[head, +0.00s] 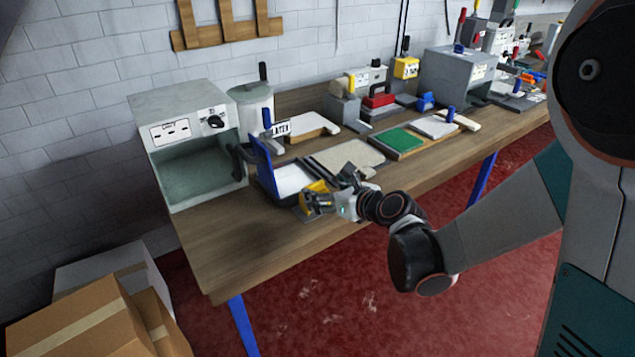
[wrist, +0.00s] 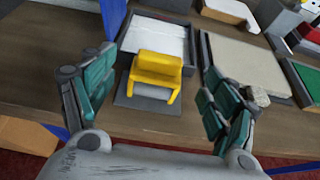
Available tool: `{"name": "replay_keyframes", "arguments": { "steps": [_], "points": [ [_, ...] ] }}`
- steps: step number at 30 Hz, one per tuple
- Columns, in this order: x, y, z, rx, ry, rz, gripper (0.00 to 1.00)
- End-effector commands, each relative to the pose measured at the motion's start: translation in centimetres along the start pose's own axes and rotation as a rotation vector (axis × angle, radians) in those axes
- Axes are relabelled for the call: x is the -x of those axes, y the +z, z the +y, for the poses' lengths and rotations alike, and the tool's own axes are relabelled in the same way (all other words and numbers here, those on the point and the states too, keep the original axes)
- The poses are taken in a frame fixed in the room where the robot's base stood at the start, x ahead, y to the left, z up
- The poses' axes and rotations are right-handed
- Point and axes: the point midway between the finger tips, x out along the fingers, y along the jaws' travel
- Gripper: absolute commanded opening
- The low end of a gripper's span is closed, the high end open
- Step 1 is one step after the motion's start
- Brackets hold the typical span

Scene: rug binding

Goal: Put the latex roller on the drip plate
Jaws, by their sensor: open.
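The latex roller (wrist: 157,66), with a yellow body and a grey cylinder at its front, stands on a flat dark grey plate, which I take as the drip plate (wrist: 124,101). In the head view the yellow of the roller (head: 312,190) shows beside my gripper (head: 335,196), with a corner of the plate (head: 298,214) under it. My gripper (wrist: 160,82) is open, its teal-padded fingers apart on the left and right of the roller. No finger visibly touches it. In the head view my gripper partly hides the roller and plate.
A dark tray with a white inside (wrist: 155,38) lies right behind the plate, a blue upright panel (head: 262,165) at its left. A beige board (wrist: 244,65) and a green pad (head: 398,141) lie to the right. A grey box (head: 190,145) stands left. The front-left bench (head: 235,245) is bare.

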Motion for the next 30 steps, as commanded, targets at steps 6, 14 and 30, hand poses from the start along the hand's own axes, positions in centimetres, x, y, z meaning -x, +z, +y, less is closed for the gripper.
{"name": "replay_keyframes", "arguments": {
  "steps": [6,14,30],
  "points": [
    [4.2,0.2,-0.1,-0.003,-0.002,-0.001,0.80],
    [6.0,0.0,0.0,-0.001,0.000,0.000,0.80],
    [13.0,0.8,0.7,0.850,0.036,0.209,0.80]
  ]
}}
